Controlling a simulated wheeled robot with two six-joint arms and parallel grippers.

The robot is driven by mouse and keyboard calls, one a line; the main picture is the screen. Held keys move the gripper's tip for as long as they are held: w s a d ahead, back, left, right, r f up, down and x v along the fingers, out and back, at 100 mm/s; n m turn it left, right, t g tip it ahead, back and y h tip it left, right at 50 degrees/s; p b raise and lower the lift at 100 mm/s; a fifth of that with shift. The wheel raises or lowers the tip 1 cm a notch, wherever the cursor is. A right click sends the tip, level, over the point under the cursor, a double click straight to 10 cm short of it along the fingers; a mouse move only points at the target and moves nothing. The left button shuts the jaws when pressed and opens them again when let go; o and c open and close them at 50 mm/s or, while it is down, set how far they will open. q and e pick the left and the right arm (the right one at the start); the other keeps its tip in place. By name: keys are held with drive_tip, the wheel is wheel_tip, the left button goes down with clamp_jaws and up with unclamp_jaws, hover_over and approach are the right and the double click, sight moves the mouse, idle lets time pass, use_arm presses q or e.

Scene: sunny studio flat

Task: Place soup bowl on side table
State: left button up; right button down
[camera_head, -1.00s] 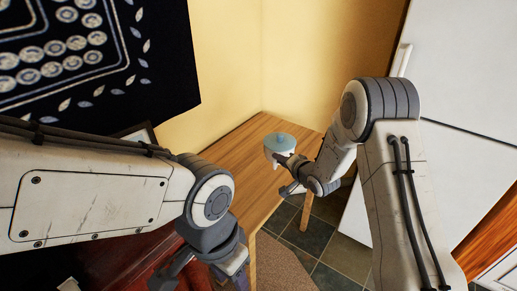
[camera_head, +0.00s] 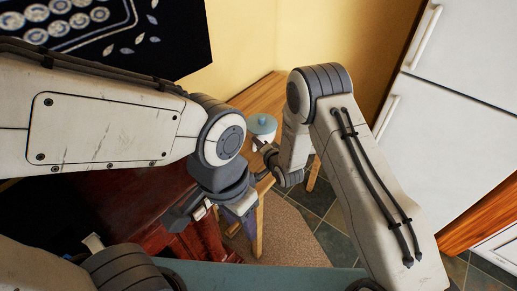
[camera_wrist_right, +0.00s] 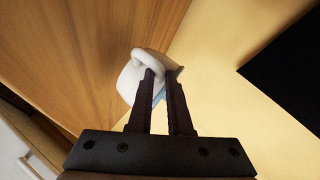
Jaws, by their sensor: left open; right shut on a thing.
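The soup bowl is a white vessel with a pale blue top (camera_head: 262,124), over the wooden side table (camera_head: 250,97) in the head view. My right gripper (camera_head: 264,147) is shut on its near side. In the right wrist view the white soup bowl (camera_wrist_right: 128,82) has a looped handle, with the fingers of my right gripper (camera_wrist_right: 164,75) closed at it. I cannot tell whether the bowl touches the tabletop. My left gripper (camera_head: 213,222) is open and empty, low in front of the table. My arms hide much of the table.
Yellow walls meet behind the table. A white fridge (camera_head: 440,130) stands at the right. A dark red wooden piece of furniture (camera_head: 140,215) is at the lower left. A brown mat (camera_head: 290,235) lies on the dark tiled floor (camera_head: 340,240).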

drive_tip(key=shift+f+p, duration=0.35)
drive_tip(key=shift+f, duration=1.25)
drive_tip(key=c, duration=0.8)
unclamp_jaws()
drive_tip(key=shift+f, duration=0.15)
drive_tip(key=shift+c, duration=0.2)
drive_tip(key=s+d+r+n+g+h+b, duration=0.1)
drive_tip(key=s+r+n+g, duration=0.3)
drive_tip(key=s, duration=0.9)
drive_tip(key=s+d+r+n+g+h+b, duration=0.1)
drive_tip(key=s+d+r+n+g, duration=0.3)
drive_tip(key=s+r, duration=0.6)
drive_tip(key=s+d+r+n+g+h+b, duration=0.1)
drive_tip(key=s+d+r+n+g+h, duration=0.2)
drive_tip(key=s+r+n, duration=0.4)
drive_tip(key=s+g, duration=0.1)
drive_tip(key=s, duration=0.7)
drive_tip(key=shift+s+d+r, duration=0.15)
drive_tip(key=shift+s+r, duration=0.15)
drive_tip(key=shift+r, duration=0.05)
